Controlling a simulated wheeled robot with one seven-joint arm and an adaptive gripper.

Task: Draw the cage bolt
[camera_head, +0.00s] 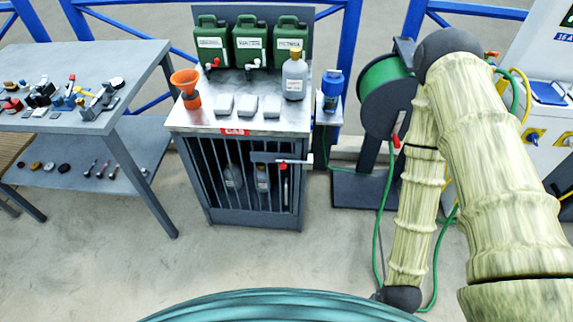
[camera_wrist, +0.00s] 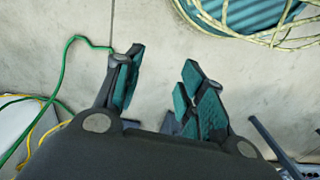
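The gas cage (camera_head: 222,205) is a grey barred locker under a metal worktop with a red "GAS" label. Its bolt (camera_head: 292,160) is a pale horizontal bar at the upper right of the barred front, with a dark plate to its left and a red part just below. Bottles (camera_head: 233,178) stand behind the bars. The bolt's exact position in its keeper is too small to tell. My gripper (camera_wrist: 162,60) shows in the wrist view with its teal-padded fingers apart and nothing between them, above bare floor. It is not clearly visible in the head view; the cage is not in the wrist view.
Green jerrycans (camera_head: 249,42), an orange funnel (camera_head: 185,85) and a bottle (camera_head: 295,75) stand on the worktop. A hose reel (camera_head: 386,88) with trailing green hose stands right of the cage. A grey table (camera_head: 130,75) is at left. Floor before the cage is clear.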

